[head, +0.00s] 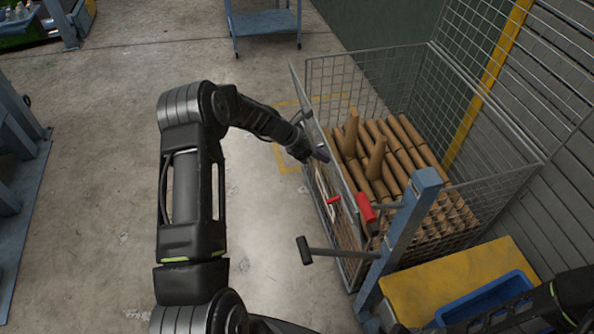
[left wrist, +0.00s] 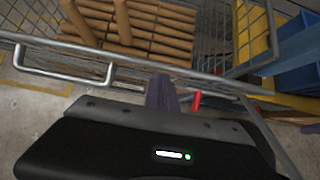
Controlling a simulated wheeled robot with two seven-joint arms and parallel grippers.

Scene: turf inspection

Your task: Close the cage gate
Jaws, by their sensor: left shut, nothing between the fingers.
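The wire cage (head: 425,62) stands at the right, holding brown tubes. Its gate (head: 335,190) is the mesh panel on the cage's left side, with a grey top rail. The gate's far end stands slightly out from the cage corner, with a narrow gap. My left gripper (head: 321,154) is shut and empty, at the gate's top rail; whether it touches cannot be told. In the left wrist view, its dark fingertips (left wrist: 161,92) are at the rail (left wrist: 205,78), right of a bent grey handle (left wrist: 65,73).
A blue post (head: 408,225) with a red part (head: 366,206) and a grey lever with a black end (head: 305,250) stands at the near end of the gate. A yellow-topped surface and blue bin (head: 485,300) are right of it. The floor left of the gate is clear.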

